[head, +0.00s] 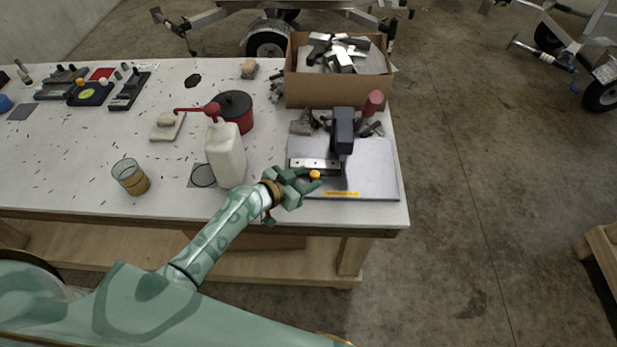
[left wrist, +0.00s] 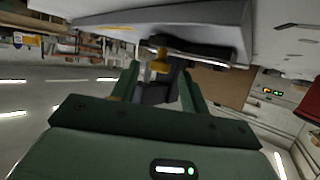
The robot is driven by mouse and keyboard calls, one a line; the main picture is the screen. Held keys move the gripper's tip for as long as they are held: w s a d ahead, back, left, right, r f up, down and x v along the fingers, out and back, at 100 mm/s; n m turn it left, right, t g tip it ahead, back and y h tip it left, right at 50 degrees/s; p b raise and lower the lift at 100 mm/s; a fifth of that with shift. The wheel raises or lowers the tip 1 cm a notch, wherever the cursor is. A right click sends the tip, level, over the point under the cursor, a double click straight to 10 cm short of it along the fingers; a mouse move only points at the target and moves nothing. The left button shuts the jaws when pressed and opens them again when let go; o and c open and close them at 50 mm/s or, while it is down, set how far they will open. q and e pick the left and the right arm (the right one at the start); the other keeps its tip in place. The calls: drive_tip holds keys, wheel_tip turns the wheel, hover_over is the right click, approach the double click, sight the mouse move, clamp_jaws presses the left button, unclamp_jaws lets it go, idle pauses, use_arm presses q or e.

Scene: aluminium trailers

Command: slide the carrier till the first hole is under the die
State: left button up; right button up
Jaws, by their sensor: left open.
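The press (head: 344,130), with a dark head and a red handle end, stands on a grey base plate (head: 375,175) at the table's right end. The carrier (head: 310,163) is a pale metal strip with dark holes, left of and partly below the press head. Whether a hole lies under the die cannot be told. An orange knob (head: 315,174) sits at the carrier's front. My left gripper (head: 306,180) is open at the knob's left. In the left wrist view, the gripper (left wrist: 159,72) has the knob (left wrist: 158,42) between and just beyond its fingertips. My right gripper is not in view.
A white bottle (head: 226,155) with a red spout stands left of my gripper, with a red-black pot (head: 235,108) behind it. A cardboard box (head: 338,92) of metal pieces stands behind the press. A glass (head: 130,177) holds amber liquid. The table's front edge is close.

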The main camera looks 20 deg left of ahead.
sight(317, 177)
use_arm(q)
drive_tip(key=shift+w+d+f, duration=0.2)
drive_tip(key=shift+w+d, duration=0.05)
drive_tip(key=shift+w, duration=0.25)
clamp_jaws()
drive_tip(key=shift+w+d+b, duration=0.15)
drive_tip(key=shift+d, duration=0.45)
drive_tip(key=shift+w+d+b, duration=0.15)
drive_tip(key=shift+d, duration=0.45)
drive_tip(key=shift+a, duration=0.1)
unclamp_jaws()
